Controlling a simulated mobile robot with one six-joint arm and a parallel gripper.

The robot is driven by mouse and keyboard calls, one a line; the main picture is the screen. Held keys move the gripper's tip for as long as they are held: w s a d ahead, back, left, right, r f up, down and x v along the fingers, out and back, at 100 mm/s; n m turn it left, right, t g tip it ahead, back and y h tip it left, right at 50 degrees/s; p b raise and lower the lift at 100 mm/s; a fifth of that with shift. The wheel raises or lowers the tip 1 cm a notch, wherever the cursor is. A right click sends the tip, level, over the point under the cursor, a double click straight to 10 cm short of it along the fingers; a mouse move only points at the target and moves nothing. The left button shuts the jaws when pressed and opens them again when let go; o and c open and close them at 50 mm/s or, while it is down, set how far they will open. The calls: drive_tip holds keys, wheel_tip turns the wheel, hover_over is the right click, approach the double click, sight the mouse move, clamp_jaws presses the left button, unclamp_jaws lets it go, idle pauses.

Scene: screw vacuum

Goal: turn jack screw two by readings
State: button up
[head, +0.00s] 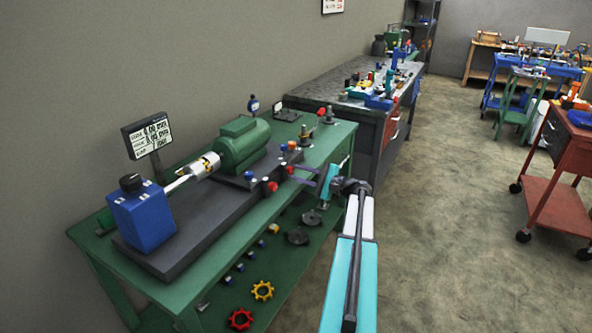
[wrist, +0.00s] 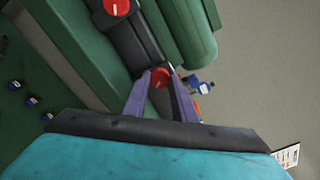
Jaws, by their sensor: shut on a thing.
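A red knob with a pale mark, a jack screw head (wrist: 159,78), sits between the two purple fingers of my gripper (wrist: 161,84) in the wrist view, and the fingers are shut on it. In the head view my gripper (head: 296,174) reaches in from the right to this red knob (head: 289,169) beside the green motor (head: 240,146). A second red knob (head: 270,187) is nearer the camera along the dark base; it also shows at the top of the wrist view (wrist: 116,7). The readout board (head: 148,134) stands behind the blue unit; its figures are too small to read surely.
The blue unit (head: 142,213) and silver coupling (head: 205,165) share the dark base (head: 205,217) with the motor. Gears (head: 262,291) lie on the lower shelf.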

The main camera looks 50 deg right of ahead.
drive_tip(key=shift+s+a+f+m+p, duration=0.1)
drive_tip(key=shift+a+f+m+p, duration=0.05)
drive_tip(key=shift+m+p, duration=1.3)
drive_tip(key=shift+m, duration=0.35)
drive_tip(key=o, duration=1)
drive_tip(key=shift+o, duration=0.2)
drive_tip(key=b+v, duration=0.2)
drive_tip(key=v, duration=1.1)
drive_tip(key=shift+s, duration=0.4)
